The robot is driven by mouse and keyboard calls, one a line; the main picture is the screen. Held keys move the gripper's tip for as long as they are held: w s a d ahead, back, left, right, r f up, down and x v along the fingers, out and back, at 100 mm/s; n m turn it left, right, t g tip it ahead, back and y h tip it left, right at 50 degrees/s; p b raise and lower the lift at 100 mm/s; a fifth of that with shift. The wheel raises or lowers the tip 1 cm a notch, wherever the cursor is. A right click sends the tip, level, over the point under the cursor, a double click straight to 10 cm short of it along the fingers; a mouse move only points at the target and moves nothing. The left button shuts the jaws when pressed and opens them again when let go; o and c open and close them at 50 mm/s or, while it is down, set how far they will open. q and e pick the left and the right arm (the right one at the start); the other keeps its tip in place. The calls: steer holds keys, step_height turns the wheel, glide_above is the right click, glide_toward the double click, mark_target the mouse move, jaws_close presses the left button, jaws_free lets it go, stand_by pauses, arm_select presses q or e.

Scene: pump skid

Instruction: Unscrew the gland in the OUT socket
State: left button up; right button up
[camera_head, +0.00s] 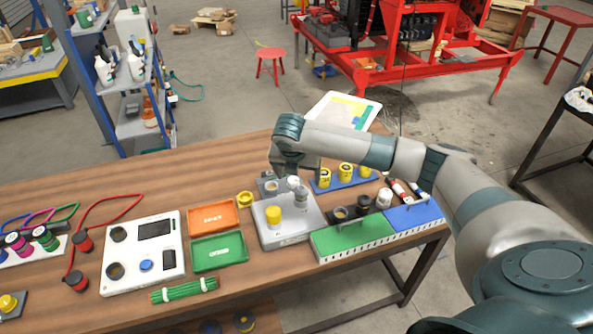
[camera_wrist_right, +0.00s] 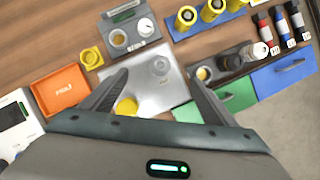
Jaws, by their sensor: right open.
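A grey metal block (camera_head: 283,232) stands on the bench with a yellow gland (camera_head: 273,215) at its front left and a grey cylindrical fitting (camera_head: 301,198) at its right. In the right wrist view the block (camera_wrist_right: 178,92) lies between my fingers, with the yellow gland (camera_wrist_right: 126,106) beside the left finger and the grey fitting (camera_wrist_right: 160,65) between the fingertips, seen from above. I cannot read which socket is marked OUT. My right gripper (camera_wrist_right: 158,76) is open and empty above the block. In the head view its hand (camera_head: 290,160) hides part of the area behind. My left gripper is out of view.
A small grey device (camera_wrist_right: 132,38) with a white knob stands behind the block, with a loose yellow ring (camera_wrist_right: 91,57) to its left. Orange (camera_head: 213,217) and green (camera_head: 219,251) trays lie left. A blue rack (camera_head: 343,181) of yellow parts stands behind; green and blue bins (camera_head: 352,238) stand right.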

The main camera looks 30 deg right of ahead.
steer(key=b+v, duration=0.1)
steer(key=v, duration=0.5)
stand_by(0.5)
